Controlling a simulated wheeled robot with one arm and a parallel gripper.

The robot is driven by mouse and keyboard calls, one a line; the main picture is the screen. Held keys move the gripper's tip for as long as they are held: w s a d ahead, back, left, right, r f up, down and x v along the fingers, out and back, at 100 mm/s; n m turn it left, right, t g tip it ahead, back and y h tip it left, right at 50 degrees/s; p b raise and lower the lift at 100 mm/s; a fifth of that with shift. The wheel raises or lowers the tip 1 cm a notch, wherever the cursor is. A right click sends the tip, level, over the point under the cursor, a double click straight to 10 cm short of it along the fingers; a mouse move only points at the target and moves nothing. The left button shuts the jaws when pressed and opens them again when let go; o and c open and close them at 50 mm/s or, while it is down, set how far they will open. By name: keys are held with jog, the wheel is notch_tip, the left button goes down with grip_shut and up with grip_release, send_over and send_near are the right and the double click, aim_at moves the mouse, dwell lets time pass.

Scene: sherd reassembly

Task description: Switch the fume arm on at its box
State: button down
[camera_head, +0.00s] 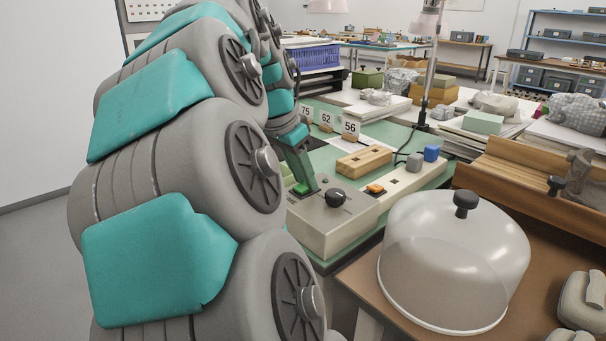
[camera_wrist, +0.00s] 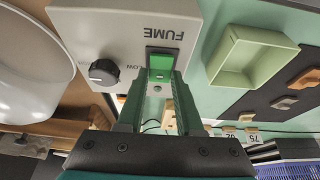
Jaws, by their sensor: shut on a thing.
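The fume box (camera_head: 338,233) is a pale grey control box at the edge of the green bench. Its top face (camera_wrist: 75,28) fills the upper part of the wrist view, with the word FUME upside down. A green rocker switch (camera_wrist: 162,63) in a dark frame sits beside the label; it also shows in the head view (camera_head: 301,188). A black knob (camera_wrist: 103,72) marked LOW is beside it. My gripper (camera_wrist: 160,82) has its dark green fingers at the switch, one on each side, shut on it. The fingertips partly hide the switch's near end.
A clear dome (camera_head: 450,265) with a black knob stands on the brown table close to the box. A power strip (camera_head: 408,184) with an orange switch and plugs adjoins the box. A pale green tray (camera_wrist: 232,75) and number cards (camera_head: 350,128) are on the bench.

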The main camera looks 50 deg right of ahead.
jog(key=shift+d+r+y+p, duration=0.15)
jog(key=shift+y+p, duration=0.45)
jog(key=shift+p, duration=0.15)
jog(key=shift+s+d+f+y, duration=0.1)
jog(key=shift+d+y, duration=0.2)
jog(key=shift+y, duration=0.65)
jog(key=shift+d+f+y, duration=0.1)
jog(key=shift+d+y, duration=0.2)
jog(key=shift+y, duration=0.65)
jog(key=c, duration=0.6)
grip_release()
jog(key=shift+o, duration=0.2)
jog(key=shift+a, duration=0.1)
